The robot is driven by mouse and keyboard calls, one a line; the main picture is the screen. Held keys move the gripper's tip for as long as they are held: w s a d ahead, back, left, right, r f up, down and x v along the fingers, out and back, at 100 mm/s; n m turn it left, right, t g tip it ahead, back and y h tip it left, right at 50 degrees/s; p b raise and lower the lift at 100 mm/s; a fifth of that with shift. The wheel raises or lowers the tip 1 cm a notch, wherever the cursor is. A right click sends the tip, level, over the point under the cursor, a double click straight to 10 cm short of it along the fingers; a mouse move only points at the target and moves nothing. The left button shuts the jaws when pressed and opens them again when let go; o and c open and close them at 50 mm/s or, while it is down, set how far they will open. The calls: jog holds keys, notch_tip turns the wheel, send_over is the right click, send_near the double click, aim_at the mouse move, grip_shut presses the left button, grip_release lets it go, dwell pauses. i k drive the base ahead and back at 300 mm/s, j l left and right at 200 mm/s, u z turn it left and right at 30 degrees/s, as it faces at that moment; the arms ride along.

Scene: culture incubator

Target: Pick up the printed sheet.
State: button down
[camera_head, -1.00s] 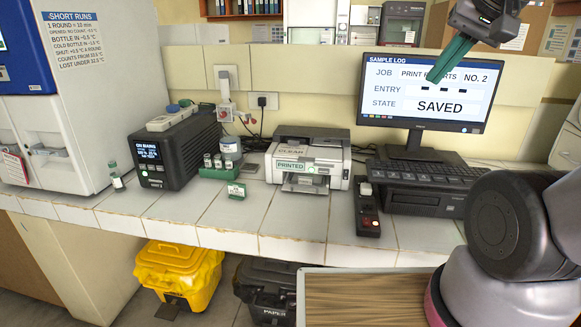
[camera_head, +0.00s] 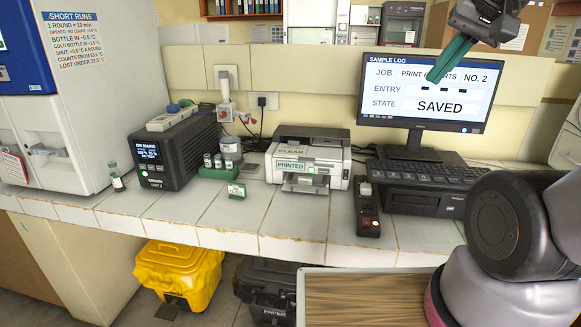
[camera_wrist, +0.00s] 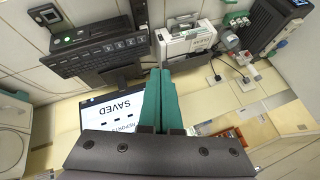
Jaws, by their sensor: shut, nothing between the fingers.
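The white and grey printer (camera_head: 325,154) stands on the tiled bench in the middle of the head view. Its top bears a label reading CLEAR, and a green-edged PRINTED label (camera_head: 290,165) is on its front. A pale surface shows at its front opening (camera_head: 304,183); I cannot tell whether this is the printed sheet or the tray. My gripper (camera_head: 432,80) is high in front of the monitor, to the right of and above the printer. Its green fingers (camera_wrist: 161,72) are shut together and empty in the wrist view, where the printer (camera_wrist: 188,42) also shows.
The monitor (camera_head: 440,125) reads SAVED, with a keyboard (camera_head: 425,172) below it. A dark switch box (camera_head: 367,208) stands right of the printer. Bare tiles lie before the printer.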

aim_at(293, 148)
jog(key=k+j, duration=0.1)
jog(key=j, duration=0.95)
jog(key=i+j, duration=0.25)
jog(key=i+j+u, duration=0.1)
jog(key=i, duration=0.3)
jog(key=j, duration=0.1)
